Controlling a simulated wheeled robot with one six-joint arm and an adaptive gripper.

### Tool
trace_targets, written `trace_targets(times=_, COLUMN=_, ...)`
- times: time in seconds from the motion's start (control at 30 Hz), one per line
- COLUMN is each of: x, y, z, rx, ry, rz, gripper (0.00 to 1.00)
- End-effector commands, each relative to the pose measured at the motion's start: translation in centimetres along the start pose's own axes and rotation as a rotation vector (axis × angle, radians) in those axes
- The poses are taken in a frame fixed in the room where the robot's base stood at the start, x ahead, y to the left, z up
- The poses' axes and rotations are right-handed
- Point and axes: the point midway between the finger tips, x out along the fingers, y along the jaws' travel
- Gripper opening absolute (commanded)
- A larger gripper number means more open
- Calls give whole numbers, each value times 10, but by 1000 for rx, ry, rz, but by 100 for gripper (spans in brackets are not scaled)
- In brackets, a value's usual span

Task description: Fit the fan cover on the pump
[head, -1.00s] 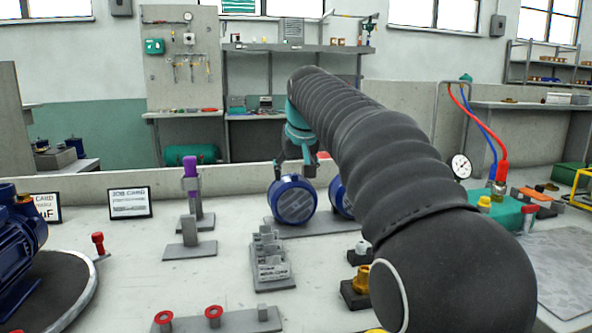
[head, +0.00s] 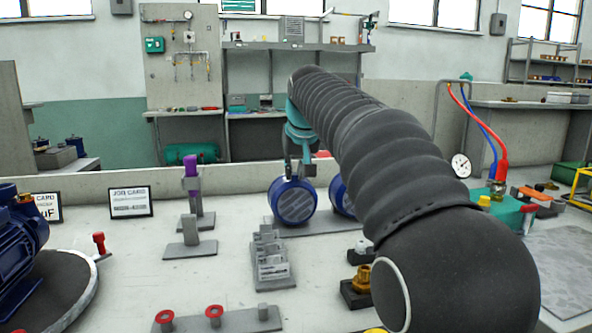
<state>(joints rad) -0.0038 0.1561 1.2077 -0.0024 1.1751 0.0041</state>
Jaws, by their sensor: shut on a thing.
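Two round blue fan covers with pale grilled faces stand on edge on a grey plate (head: 325,229) at mid-bench. The left fan cover (head: 294,201) shows almost whole; the right one (head: 342,197) is partly hidden by my arm. My gripper (head: 299,173) points down from the teal wrist and is shut on the top rim of the left cover. The cover still appears to stand at its place on the plate. The blue pump (head: 18,245) sits at the left edge on a round dark turntable (head: 62,290), partly out of frame.
A grey slotted block (head: 271,262) stands in front of the covers. A purple-topped stand (head: 192,190) and job card (head: 130,202) are to the left. A red-topped pin (head: 99,243) is near the turntable. Brass fittings (head: 361,279) lie beside my arm. A gauge with hoses (head: 461,165) stands right.

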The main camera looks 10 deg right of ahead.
Motion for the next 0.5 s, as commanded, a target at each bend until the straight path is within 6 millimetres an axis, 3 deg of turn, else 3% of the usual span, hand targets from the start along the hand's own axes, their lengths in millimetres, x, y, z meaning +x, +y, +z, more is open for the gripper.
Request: trace_targets(times=0.5, x=-5, y=0, z=15, rx=0, ry=-8, rz=0, gripper=0)
